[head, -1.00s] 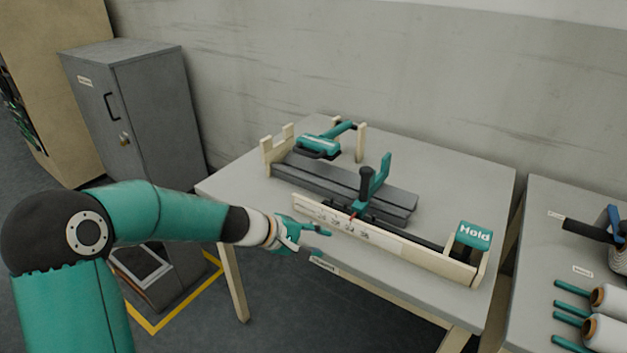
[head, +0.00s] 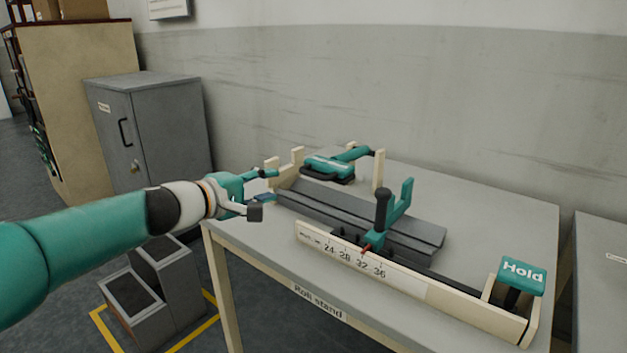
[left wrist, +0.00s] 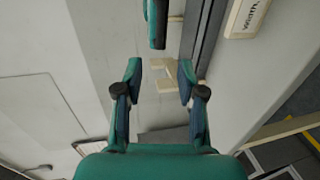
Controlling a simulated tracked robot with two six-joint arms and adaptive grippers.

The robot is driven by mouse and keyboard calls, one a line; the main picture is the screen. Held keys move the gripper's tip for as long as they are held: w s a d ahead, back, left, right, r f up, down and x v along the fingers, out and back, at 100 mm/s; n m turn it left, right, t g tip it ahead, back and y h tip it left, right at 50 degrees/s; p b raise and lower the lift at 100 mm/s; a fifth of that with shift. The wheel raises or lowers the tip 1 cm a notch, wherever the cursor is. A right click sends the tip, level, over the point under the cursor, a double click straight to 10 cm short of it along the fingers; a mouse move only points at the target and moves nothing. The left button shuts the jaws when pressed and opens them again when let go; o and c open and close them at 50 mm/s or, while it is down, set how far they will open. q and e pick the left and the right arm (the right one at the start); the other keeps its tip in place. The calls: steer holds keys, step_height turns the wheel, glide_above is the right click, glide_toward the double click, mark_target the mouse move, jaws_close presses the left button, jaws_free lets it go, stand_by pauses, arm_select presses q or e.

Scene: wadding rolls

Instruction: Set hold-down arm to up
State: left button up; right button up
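The roll stand's cream frame (head: 360,262) stands on a table in the head view, with a grey trough (head: 335,215) behind its numbered front board. A teal arm with a dark pad (head: 328,167) lies low at the back left, next to cream posts; it seems to be the hold-down arm. It shows partly in the left wrist view (left wrist: 157,22). A teal paddle marked "Hold" (head: 523,275) tops the right end. My left gripper (head: 262,193) is open and empty near the stand's left end, left of the teal arm. In the left wrist view its fingers (left wrist: 160,80) are spread apart. My right gripper is out of view.
A teal slider with a black knob (head: 383,210) and red pointer rises mid-stand. A grey cabinet (head: 150,130) stands left of the table. The table's front left (head: 262,243) is clear. A wall is behind; another table is at right.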

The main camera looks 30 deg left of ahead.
mark_target(311, 176)
arm_select(q)
steer(key=p+x, duration=0.1)
steer(key=x, duration=1.4)
steer(key=shift+w+d+f+p, duration=0.1)
steer(key=shift+w+d+p, duration=0.1)
steer(key=shift+p, duration=0.1)
steer(key=shift+f, duration=0.1)
jaws_close()
